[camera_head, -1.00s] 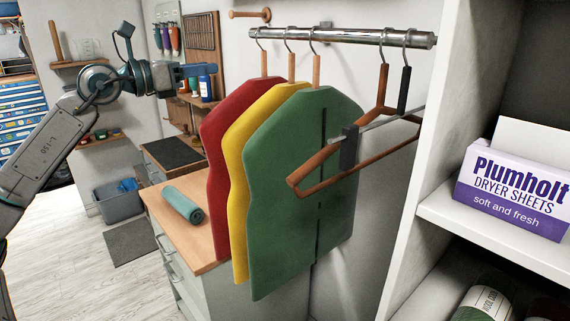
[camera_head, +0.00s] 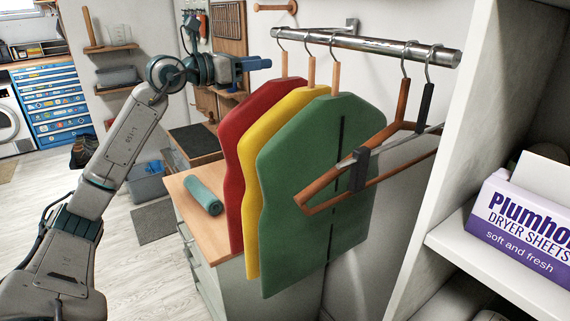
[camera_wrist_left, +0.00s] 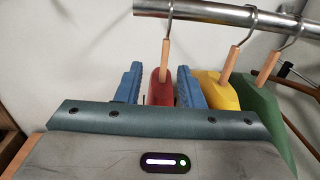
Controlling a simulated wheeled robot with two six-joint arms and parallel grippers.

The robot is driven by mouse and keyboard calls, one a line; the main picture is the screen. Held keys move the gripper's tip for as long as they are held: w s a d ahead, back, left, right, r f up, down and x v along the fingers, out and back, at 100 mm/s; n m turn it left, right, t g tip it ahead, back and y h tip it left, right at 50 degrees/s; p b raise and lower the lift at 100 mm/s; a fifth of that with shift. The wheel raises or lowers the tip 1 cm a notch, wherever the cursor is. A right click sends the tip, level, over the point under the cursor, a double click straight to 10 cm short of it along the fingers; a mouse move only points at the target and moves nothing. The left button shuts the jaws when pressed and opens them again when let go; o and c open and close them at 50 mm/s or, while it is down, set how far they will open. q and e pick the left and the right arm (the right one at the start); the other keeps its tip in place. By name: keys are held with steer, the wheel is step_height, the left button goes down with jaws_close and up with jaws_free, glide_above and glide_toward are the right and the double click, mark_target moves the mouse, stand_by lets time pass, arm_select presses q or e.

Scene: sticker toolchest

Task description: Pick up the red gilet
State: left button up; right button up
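The red gilet (camera_head: 233,165) hangs from the metal rail (camera_head: 400,47), leftmost of three, behind the yellow gilet (camera_head: 249,200) and the green gilet (camera_head: 290,205), which hide much of it. My left gripper (camera_head: 268,63) is at the height of its hanger neck, just left of it in the head view. In the left wrist view the two blue fingers are apart, with the red gilet's top (camera_wrist_left: 160,88) between them. Gaps show on both sides, so the gripper is open. The yellow gilet (camera_wrist_left: 222,92) is close beside the right finger. My right gripper is not in view.
An empty wooden hanger (camera_head: 325,190) hangs at the rail's right. A shelf (camera_head: 500,262) with a dryer sheets box (camera_head: 525,222) stands at the right. A wooden-topped cabinet (camera_head: 190,220) with a rolled green cloth (camera_head: 203,195) is below the gilets.

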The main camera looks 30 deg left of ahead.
arm_select(q)
steer(key=shift+w+d+r+p, duration=0.1)
steer(key=shift+w+d+p, duration=0.25)
steer(key=shift+w+p, duration=0.15)
steer(key=x, duration=0.1)
steer(key=p+x, duration=0.2)
steer(key=shift+d+f, duration=0.2)
steer(key=shift+f, duration=0.05)
steer(key=shift+w+d+f+p, duration=0.15)
steer(key=shift+w+d+p, duration=0.15)
steer(key=shift+w, duration=0.2)
steer(key=shift+a, duration=0.1)
jaws_close()
stand_by(0.5)
